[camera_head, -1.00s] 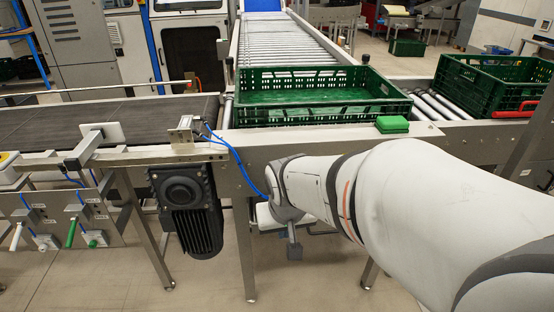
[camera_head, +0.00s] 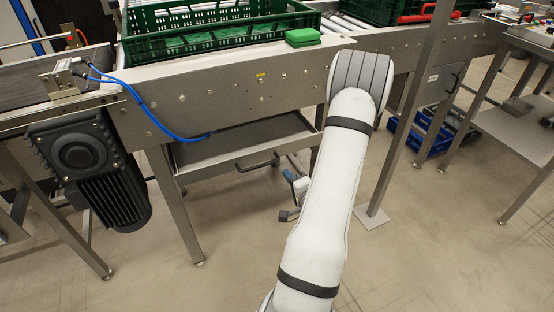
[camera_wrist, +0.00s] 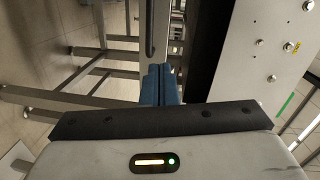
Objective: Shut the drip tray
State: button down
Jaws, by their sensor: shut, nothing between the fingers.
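The drip tray (camera_head: 200,153) is a shallow grey metal tray under the conveyor frame in the head view. It stands pulled out, with part of its inside showing. Its dark bar handle (camera_head: 258,163) is on the front face. My gripper (camera_head: 289,175) is low, just right of the handle, partly hidden by its own wrist. In the wrist view the blue fingers (camera_wrist: 160,84) are shut together and empty. The handle (camera_wrist: 149,32) shows as a dark upright bar just beyond the fingertips. I cannot tell whether they touch.
A green crate (camera_head: 215,42) sits on the conveyor above, with a small green block (camera_head: 303,37) on the frame edge. A black motor (camera_head: 95,165) hangs left of the tray. A steel post (camera_head: 405,120) stands to the right. The floor in front is clear.

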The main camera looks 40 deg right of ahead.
jog(key=s+m+t+h, duration=0.1)
jog(key=s+m, duration=0.1)
jog(key=b, duration=0.2)
send_near(273, 148)
jog(key=x, duration=0.6)
jog(key=shift+w+d+r, duration=0.1)
jog(key=shift+w+r, duration=0.05)
jog(key=shift+w, duration=0.2)
jog(key=x, duration=0.4)
jog(key=shift+b, duration=0.3)
jog(key=shift+w, duration=0.4)
jog(key=shift+d+r, duration=0.1)
jog(key=shift+r, duration=0.15)
